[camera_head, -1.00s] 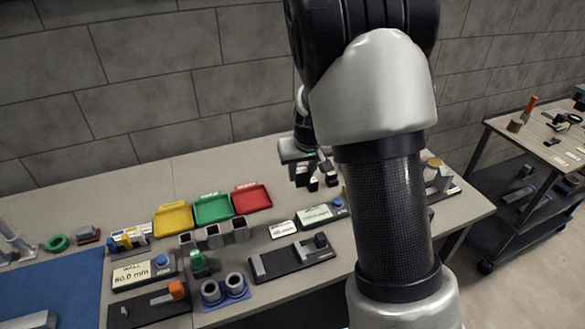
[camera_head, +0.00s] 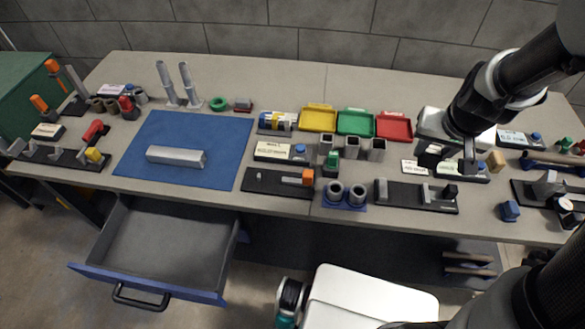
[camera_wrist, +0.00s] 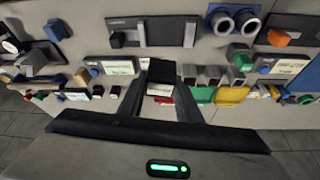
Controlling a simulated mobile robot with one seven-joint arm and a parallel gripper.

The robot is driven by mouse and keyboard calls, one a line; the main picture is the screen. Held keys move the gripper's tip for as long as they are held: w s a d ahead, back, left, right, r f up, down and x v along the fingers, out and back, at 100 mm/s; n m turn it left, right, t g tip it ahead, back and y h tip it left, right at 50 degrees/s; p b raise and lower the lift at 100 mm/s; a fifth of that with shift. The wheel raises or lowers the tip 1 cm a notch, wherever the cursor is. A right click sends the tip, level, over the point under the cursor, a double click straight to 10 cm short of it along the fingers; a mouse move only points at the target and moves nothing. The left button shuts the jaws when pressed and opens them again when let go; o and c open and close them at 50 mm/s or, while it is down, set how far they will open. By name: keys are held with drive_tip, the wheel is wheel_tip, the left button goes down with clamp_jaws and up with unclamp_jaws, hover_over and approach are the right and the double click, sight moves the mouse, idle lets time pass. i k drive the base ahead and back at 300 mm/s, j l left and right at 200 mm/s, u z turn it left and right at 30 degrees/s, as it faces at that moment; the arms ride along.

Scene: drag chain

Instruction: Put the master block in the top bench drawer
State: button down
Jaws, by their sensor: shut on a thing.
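My gripper (camera_head: 449,160) is over the right part of the bench in the head view. In the wrist view its two dark fingers (camera_wrist: 161,96) are shut on a small dark block with a pale face (camera_wrist: 160,75), which I take as the master block. The block is partly hidden by the fingers and is hard to make out in the head view. The top bench drawer (camera_head: 150,282) is pulled open at the lower left, with a blue front and a black handle. Its grey inside looks empty.
A blue mat (camera_head: 190,130) with a grey metal bar (camera_head: 176,156) lies on the bench above the drawer. Yellow (camera_head: 318,118), green (camera_head: 355,122) and red (camera_head: 394,127) trays stand at the back. Gauges, blocks and fixtures crowd the bench front between gripper and drawer.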

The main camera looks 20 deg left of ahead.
sight(167, 230)
drive_tip(key=k+j, duration=0.15)
drive_tip(key=j, duration=0.25)
drive_tip(key=k+j+u, duration=0.1)
drive_tip(key=j, duration=0.25)
drive_tip(key=k+j, duration=0.2)
drive_tip(key=j, duration=0.2)
drive_tip(key=k+j+u, duration=0.1)
drive_tip(key=j, duration=0.25)
drive_tip(key=k+j, duration=0.15)
drive_tip(key=j, duration=0.25)
drive_tip(key=k+j+u, duration=0.1)
drive_tip(key=j, duration=0.3)
drive_tip(key=k+j, duration=0.1)
drive_tip(key=j, duration=0.3)
